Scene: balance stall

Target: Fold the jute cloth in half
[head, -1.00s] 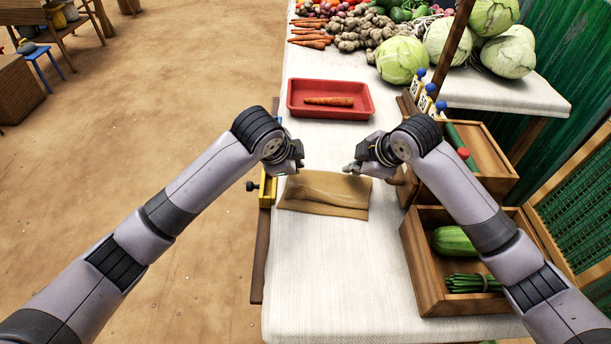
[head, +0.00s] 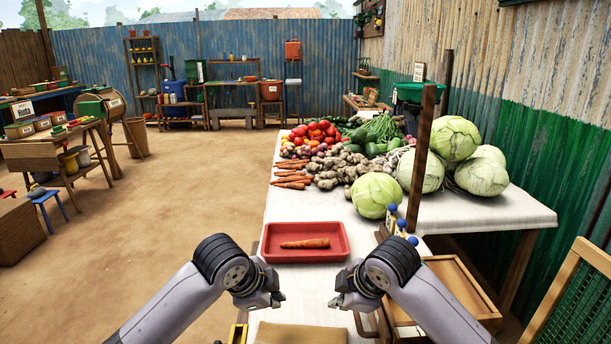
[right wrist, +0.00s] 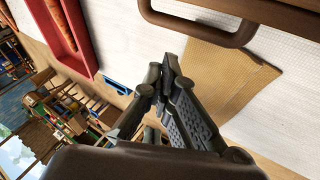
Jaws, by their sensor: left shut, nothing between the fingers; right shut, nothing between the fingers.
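The tan jute cloth (head: 300,334) lies on the white-covered table, and only its far part shows at the bottom edge of the head view. More of it shows in the right wrist view (right wrist: 225,85), lying flat; I cannot tell from this how its layers meet. My left gripper (head: 280,299) is shut and empty, above the table beyond the cloth's far left side. My right gripper (head: 334,302) is shut and empty, to the right of it, apart from the cloth. Its fingers (right wrist: 163,75) also show in its wrist view.
A red tray (head: 337,256) with a carrot (head: 305,243) stands beyond my grippers. A wooden box (head: 460,290) is at the right. A brown handle (right wrist: 205,32) lies near the cloth. Cabbages (head: 376,195) and other vegetables fill the far table. A wooden post (head: 421,160) rises there.

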